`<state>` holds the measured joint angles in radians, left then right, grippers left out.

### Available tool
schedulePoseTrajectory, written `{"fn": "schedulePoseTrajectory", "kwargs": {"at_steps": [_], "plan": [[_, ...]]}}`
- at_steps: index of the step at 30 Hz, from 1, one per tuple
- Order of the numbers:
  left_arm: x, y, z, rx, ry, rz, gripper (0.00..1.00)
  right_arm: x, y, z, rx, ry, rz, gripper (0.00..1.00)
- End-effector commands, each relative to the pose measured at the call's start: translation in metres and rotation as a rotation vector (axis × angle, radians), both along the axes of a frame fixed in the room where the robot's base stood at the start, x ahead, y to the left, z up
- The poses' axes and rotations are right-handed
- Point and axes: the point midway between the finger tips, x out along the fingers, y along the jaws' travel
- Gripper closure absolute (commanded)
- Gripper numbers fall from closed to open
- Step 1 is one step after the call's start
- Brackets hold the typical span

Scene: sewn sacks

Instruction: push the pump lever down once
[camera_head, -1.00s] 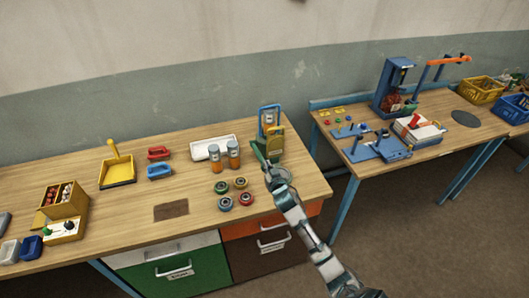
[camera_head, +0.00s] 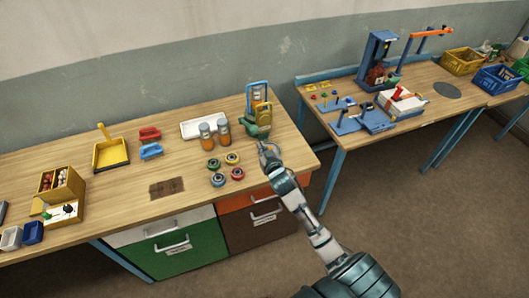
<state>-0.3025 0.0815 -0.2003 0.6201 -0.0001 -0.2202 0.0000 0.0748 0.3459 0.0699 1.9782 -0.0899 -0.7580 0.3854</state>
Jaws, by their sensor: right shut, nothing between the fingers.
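The pump appears to be the small device at the right end of the near bench, with a green base (camera_head: 257,130) and an upright yellow part (camera_head: 263,113). A blue frame with an orange middle (camera_head: 257,92) stands right behind it. I cannot tell clearly which part is the lever. My right gripper (camera_head: 267,148) is shut and empty, just in front of the green base at its lower right. Whether it touches the base is too small to tell. My left gripper is not in view.
Two orange-grey bottles (camera_head: 207,134) and several round coloured pieces (camera_head: 219,180) stand left of the pump. A white tray (camera_head: 195,125) lies behind the bottles. A second bench (camera_head: 440,108) with blue fixtures stands to the right, past a gap.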

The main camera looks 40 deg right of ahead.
Motion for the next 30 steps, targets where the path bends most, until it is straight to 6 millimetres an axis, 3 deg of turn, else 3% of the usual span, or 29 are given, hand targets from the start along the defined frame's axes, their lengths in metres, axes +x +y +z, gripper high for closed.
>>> {"fn": "schedulePoseTrajectory", "kwargs": {"at_steps": [3,9,30], "plan": [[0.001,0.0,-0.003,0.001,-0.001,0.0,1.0,-0.018,0.004,0.003,0.001,-0.002,0.001,1.0],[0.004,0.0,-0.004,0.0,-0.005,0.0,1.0,-0.031,0.007,0.007,0.0,-0.004,0.0,1.0],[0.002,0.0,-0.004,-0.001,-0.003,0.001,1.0,-0.032,0.008,0.008,-0.001,-0.005,0.0,1.0]]}}
